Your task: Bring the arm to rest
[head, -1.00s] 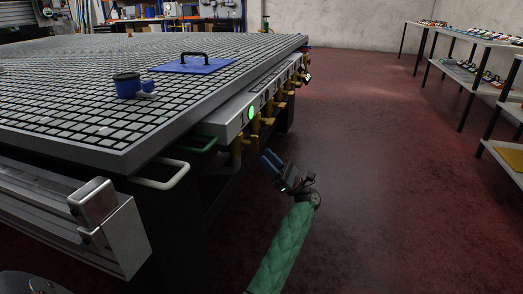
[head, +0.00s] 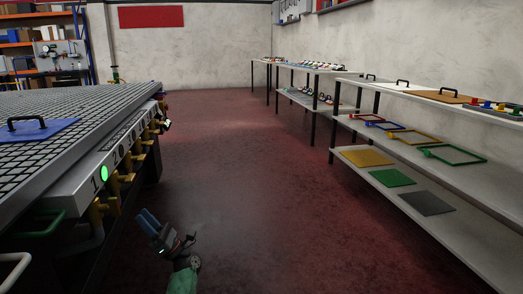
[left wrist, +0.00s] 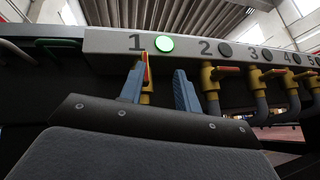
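My left gripper (head: 148,219) has two blue fingers and is over the floor beside the table's side panel, apart from it. In the left wrist view its fingers (left wrist: 158,88) stand apart with a clear gap. Valve 1 (left wrist: 146,75), yellow with a red handle, shows behind that gap; the gripper seems not to touch it. The green lamp (left wrist: 164,44) beside the number 1 is lit, and it also shows in the head view (head: 104,173). The other lamps are dark. My right gripper is in neither view.
The grid table (head: 70,152) fills the left, with a blue plate (head: 40,131) with a black handle on it. A green handle (head: 40,224) juts from its side. Shelves (head: 440,205) with coloured plates and frames line the right. The red floor (head: 260,200) between is clear.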

